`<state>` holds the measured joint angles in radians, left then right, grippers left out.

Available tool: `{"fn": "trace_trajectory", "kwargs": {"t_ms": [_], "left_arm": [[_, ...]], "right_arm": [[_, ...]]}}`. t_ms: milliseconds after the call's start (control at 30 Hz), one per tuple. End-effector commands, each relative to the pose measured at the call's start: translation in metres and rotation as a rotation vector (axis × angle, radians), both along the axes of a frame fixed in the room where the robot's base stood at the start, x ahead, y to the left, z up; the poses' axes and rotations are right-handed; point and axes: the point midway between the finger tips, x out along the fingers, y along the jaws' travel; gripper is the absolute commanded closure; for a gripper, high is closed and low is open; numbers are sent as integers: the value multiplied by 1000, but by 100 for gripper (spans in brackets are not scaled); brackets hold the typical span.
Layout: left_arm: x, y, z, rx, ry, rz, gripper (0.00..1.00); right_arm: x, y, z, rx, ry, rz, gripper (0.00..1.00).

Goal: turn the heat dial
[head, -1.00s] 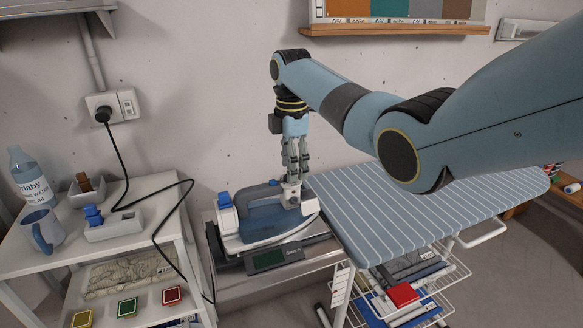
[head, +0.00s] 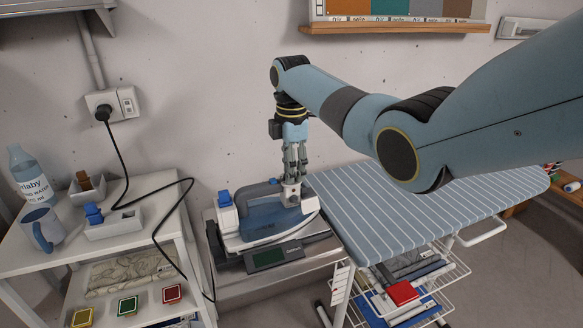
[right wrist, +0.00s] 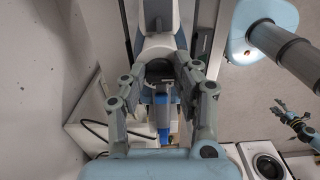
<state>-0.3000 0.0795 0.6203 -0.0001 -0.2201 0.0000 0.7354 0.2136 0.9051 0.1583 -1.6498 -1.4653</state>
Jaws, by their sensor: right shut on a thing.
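The iron station (head: 262,225) is blue and white and stands on the metal shelf beside the ironing board. A small pale dial (head: 291,195) sits at its right end, partly covered by my fingers. My right gripper (head: 291,181) points straight down and is shut on this dial. In the right wrist view the dial's dark round top (right wrist: 160,71) shows between the fingertips of my right gripper (right wrist: 160,84). My left gripper (right wrist: 280,108) shows small at the right of the right wrist view, away from the station; its jaw opening is unclear.
A striped ironing board (head: 430,205) lies close on the right. A white cart (head: 150,225) at the left holds a mug (head: 43,230) and a bottle (head: 30,174). A black cord (head: 160,185) hangs from the wall socket past the cart. The wall is close behind.

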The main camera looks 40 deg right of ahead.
Motion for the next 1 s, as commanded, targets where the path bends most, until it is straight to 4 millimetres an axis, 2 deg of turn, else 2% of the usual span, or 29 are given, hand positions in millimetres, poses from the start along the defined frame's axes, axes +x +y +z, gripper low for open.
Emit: {"fn": "trace_trajectory", "kwargs": {"t_ms": [267,600,1000], "left_arm": [[0,0,11,0,0,0,45],[0,0,33,0,0,0,45],[0,0,48,0,-1,0,45]], "right_arm": [[0,0,2,0,1,-87,100],[-1,1,3,1,1,-344,100],[-1,1,2,0,-1,-607,100]]}}
